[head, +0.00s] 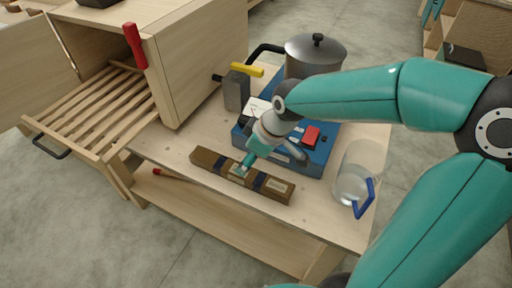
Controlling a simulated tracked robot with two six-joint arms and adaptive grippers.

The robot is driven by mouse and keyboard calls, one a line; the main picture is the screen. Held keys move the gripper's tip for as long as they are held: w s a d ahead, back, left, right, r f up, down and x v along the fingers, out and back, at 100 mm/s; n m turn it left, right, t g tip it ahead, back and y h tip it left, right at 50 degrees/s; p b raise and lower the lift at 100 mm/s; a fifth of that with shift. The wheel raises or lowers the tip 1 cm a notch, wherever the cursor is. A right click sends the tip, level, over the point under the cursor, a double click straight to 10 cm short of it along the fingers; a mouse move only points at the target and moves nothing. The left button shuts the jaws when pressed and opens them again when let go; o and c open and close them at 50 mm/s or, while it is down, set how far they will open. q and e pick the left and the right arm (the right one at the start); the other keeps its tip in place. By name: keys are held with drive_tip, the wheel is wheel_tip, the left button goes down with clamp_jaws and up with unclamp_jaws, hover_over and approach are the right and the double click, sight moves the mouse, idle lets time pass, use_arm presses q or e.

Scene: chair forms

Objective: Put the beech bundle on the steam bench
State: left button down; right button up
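A long brown wooden bundle (211,162) with dark blue straps and a pale label at its right end lies along the front of a pale wooden bench top (178,142). I cannot tell whether it is the beech one, or whether it rests fully on the top. My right gripper (243,168) comes down from the right with its tip at the middle of the bundle. I cannot tell whether its fingers are closed on it. My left gripper is not in view.
Behind the bundle are a blue box (314,158) with a red switch, a lidded metal pot (315,58) and a grey block (236,91) with a yellow handle. A clear jug (352,185) stands at right. A wooden cabinet (203,60) with a slatted rack (92,112) is at left.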

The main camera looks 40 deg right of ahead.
drive_tip(key=v, duration=0.3)
drive_tip(key=shift+s+r, duration=0.15)
drive_tip(key=shift+r, duration=0.2)
